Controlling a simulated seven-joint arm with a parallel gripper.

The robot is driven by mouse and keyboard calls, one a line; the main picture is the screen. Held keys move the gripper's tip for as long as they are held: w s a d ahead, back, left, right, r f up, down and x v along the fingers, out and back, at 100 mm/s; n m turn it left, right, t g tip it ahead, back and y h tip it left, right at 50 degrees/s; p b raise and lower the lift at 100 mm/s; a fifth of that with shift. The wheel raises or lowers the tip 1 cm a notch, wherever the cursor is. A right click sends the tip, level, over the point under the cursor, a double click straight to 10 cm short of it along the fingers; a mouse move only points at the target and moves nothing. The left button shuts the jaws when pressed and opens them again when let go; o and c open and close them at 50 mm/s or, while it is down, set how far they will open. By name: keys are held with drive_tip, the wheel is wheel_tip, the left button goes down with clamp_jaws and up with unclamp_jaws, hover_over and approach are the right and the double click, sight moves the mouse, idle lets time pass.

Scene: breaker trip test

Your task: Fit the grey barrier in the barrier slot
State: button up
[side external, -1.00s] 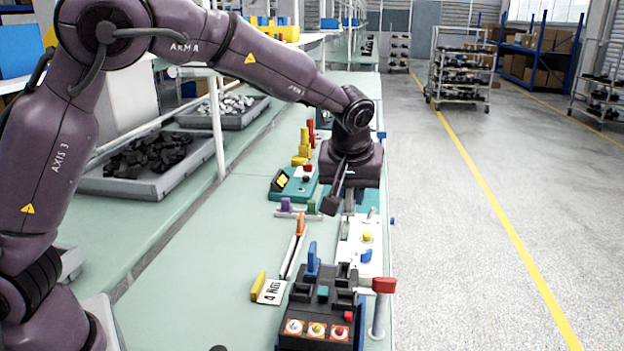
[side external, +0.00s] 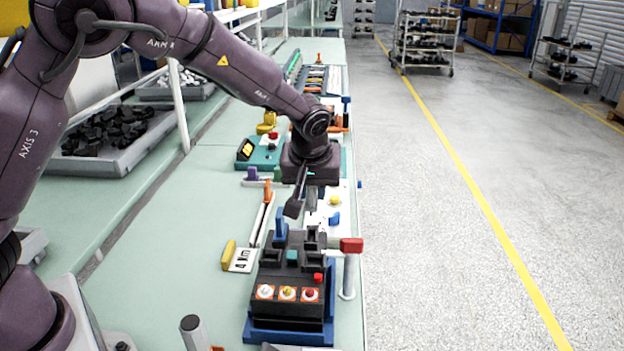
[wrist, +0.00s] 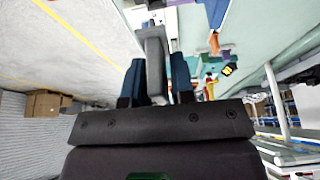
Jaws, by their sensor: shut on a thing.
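My gripper (wrist: 154,85) is shut on the grey barrier (wrist: 155,55), an upright plain grey piece between its two dark blue fingers in the wrist view. In the side view my gripper (side external: 303,205) hangs just behind the black breaker unit (side external: 290,275), and the grey barrier (side external: 312,198) shows as a small strip beside the dark finger. I cannot make out which gap is the barrier slot. The barrier's lower end is partly hidden.
A red-handled part on a grey post (side external: 350,246) stands right of the unit. A yellow-ended tool with a white label (side external: 240,259) lies left of it. A white plate with coloured parts (side external: 345,212) and a teal tester (side external: 262,152) lie behind.

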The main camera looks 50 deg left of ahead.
sight(312, 206)
drive_tip(key=shift+f, duration=2.05)
drive_tip(key=shift+f, duration=1.5)
drive_tip(key=o, duration=1)
drive_tip(key=v, duration=1.3)
